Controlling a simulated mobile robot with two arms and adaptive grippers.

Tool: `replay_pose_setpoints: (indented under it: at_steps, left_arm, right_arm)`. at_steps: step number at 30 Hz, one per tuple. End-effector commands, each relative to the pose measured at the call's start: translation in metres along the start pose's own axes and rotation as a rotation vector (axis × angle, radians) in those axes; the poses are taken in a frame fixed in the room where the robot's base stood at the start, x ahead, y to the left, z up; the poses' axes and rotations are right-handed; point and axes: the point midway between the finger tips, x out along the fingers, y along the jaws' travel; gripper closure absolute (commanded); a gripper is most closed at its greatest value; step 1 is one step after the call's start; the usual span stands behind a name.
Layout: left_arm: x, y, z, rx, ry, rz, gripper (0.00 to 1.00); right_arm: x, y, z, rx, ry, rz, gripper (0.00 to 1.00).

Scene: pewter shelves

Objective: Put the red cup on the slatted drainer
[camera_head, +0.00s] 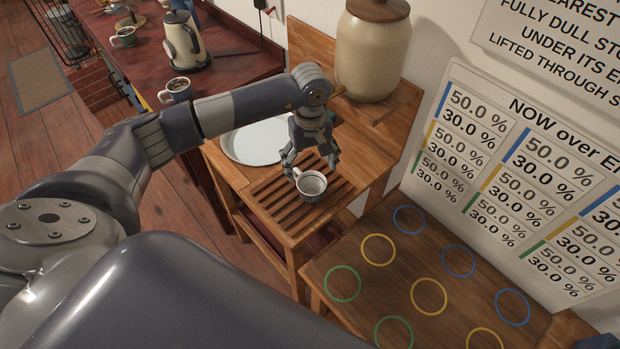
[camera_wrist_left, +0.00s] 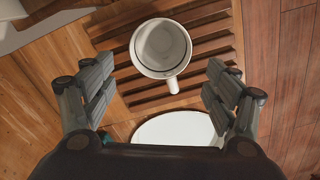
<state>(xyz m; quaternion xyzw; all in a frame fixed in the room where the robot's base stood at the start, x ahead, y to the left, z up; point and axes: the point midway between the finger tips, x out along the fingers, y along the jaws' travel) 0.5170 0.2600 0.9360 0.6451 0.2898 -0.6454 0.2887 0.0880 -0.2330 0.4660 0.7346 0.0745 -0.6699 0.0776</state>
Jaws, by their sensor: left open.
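A pale grey-white cup (camera_head: 313,196) stands upright on the slatted wooden drainer (camera_head: 268,194); no plainly red cup shows. In the left wrist view the same cup (camera_wrist_left: 162,50) is seen from above, empty, its handle toward my gripper, on the drainer slats (camera_wrist_left: 215,46). My left gripper (camera_head: 311,168) is open and empty, its fingers spread just above and behind the cup. In the left wrist view, my left gripper (camera_wrist_left: 160,82) has its fingers on both sides, apart from the cup. My right gripper is not in view.
A white round plate (camera_head: 255,145) lies beside the drainer. A large lidded jar (camera_head: 372,55) stands behind. A kettle (camera_head: 185,42) and dark-filled mugs (camera_head: 178,92) are on the red counter at the left. A lower table (camera_head: 340,253) with coloured rings is at the right, otherwise clear.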

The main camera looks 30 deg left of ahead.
Motion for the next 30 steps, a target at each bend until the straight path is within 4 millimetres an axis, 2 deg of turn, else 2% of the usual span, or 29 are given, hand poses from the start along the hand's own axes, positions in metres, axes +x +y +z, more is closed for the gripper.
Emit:
replay_pose_setpoints:
  at_steps: [1,6,10,30]
  left_arm:
    - [-0.009,0.000,-0.001,0.002,0.006,0.003,0.20]
    - [-0.038,0.001,-0.001,0.000,0.004,0.003,0.20]
    - [-0.051,0.000,0.000,0.001,0.002,0.001,0.20]
    - [-0.056,0.000,0.000,0.000,0.000,-0.001,0.20]
  right_arm:
    - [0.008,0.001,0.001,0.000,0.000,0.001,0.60]
    - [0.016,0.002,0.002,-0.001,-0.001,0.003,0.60]
    - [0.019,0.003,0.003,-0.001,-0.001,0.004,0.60]
    - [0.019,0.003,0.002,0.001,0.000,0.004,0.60]
